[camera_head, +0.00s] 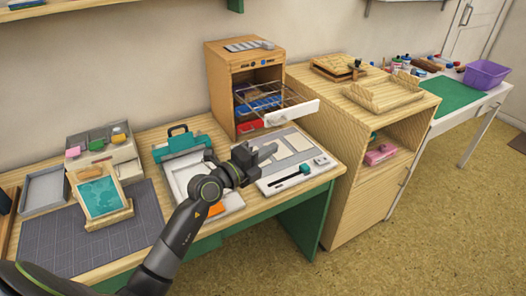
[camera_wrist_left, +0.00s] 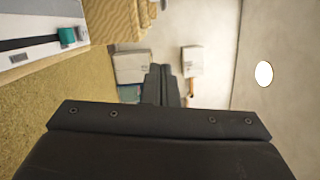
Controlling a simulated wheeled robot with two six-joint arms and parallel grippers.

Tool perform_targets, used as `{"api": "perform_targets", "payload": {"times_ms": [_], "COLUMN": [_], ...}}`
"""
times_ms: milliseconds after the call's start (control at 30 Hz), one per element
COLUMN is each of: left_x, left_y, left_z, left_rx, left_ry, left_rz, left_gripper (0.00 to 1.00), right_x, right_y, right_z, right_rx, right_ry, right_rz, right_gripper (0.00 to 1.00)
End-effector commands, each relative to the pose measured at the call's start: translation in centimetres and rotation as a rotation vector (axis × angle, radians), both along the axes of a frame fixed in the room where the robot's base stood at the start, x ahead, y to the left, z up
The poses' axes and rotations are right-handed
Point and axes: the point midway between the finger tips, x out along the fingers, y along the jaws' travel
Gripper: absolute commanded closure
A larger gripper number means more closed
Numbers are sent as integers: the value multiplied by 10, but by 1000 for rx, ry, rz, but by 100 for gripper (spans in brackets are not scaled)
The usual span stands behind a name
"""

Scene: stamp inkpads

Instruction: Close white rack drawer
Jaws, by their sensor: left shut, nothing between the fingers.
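The white rack drawer (camera_head: 292,113) is a wire rack with a white front. It sticks out to the right of the small wooden cabinet (camera_head: 217,90) on the table, so it stands open. Inkpads in blue and red (camera_head: 250,126) show on the shelves inside, below the rack. My left gripper (camera_head: 270,151) is shut and empty, in front of the cabinet and lower in the picture than the drawer front, apart from it. Its closed fingers also show in the left wrist view (camera_wrist_left: 165,82), where the drawer cannot be made out. My right gripper is not in view.
A white board with a teal knob (camera_head: 304,169) lies below the drawer. A teal-topped press (camera_head: 182,146) and a stand with a teal panel (camera_head: 98,197) are to the left. A taller wooden cabinet (camera_head: 347,186) stands close on the right.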

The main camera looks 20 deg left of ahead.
Motion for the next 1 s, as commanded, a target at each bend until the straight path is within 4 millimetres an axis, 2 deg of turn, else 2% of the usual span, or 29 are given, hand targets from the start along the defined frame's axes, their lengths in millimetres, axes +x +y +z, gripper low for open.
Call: {"api": "perform_targets", "payload": {"times_ms": [100,300,400,633,1000], "left_x": [25,60,69,80,81], "left_y": [-13,-29,-12,2,3], "left_z": [1,3,5,8,9], "left_rx": [-4,-2,4,0,0], "left_ry": [-2,-1,-2,-1,-1], "left_rz": [-1,-1,1,0,0], "left_gripper": [100,100,100,100,100], "right_x": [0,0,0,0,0], "right_y": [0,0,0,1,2], "right_z": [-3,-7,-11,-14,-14], "right_rx": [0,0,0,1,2], "right_ry": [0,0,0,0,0], "right_rz": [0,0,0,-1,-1], "right_gripper": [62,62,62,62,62]}}
